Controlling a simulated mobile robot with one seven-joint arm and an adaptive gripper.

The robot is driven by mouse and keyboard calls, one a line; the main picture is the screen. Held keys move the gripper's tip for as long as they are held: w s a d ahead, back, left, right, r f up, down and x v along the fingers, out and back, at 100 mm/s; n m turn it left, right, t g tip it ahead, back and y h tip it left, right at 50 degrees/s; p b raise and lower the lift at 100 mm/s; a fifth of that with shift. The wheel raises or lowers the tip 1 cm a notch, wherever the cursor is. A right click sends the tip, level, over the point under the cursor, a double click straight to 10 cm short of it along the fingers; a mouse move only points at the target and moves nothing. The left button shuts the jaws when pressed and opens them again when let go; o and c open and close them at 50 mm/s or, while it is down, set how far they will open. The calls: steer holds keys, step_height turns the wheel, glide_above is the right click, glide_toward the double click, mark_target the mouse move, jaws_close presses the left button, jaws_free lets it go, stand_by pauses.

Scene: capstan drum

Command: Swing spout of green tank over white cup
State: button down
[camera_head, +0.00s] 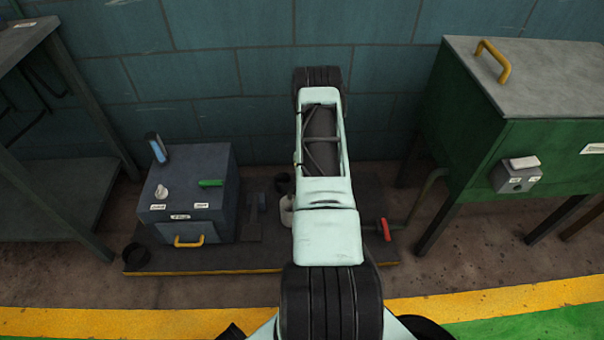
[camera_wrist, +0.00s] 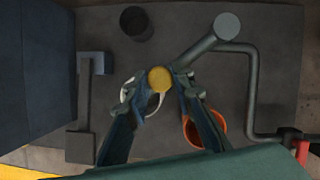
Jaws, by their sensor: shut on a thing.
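In the wrist view, the spout (camera_wrist: 200,48) runs from a round grey post top (camera_wrist: 228,25) down-left to a yellow round knob (camera_wrist: 160,79). My gripper (camera_wrist: 161,75) is shut on this knob, one finger on each side. The white cup (camera_wrist: 157,103) lies below the knob in the picture, partly hidden by the knob and the left finger. I cannot tell whether the outlet is exactly above it. In the head view, the green tank (camera_head: 545,150) stands at right on legs; my arm hides the gripper and spout.
An orange cup (camera_wrist: 190,133) sits beside the right finger. A dark cup (camera_wrist: 137,23) stands behind. A pipe with a red valve handle (camera_head: 385,229) is at right. A blue-grey box (camera_head: 190,185) stands left on the dark platform (camera_head: 270,258).

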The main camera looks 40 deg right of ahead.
steer(key=c, duration=1.7)
jaws_free()
steer(key=v, duration=1.2)
steer(key=shift+a, duration=0.1)
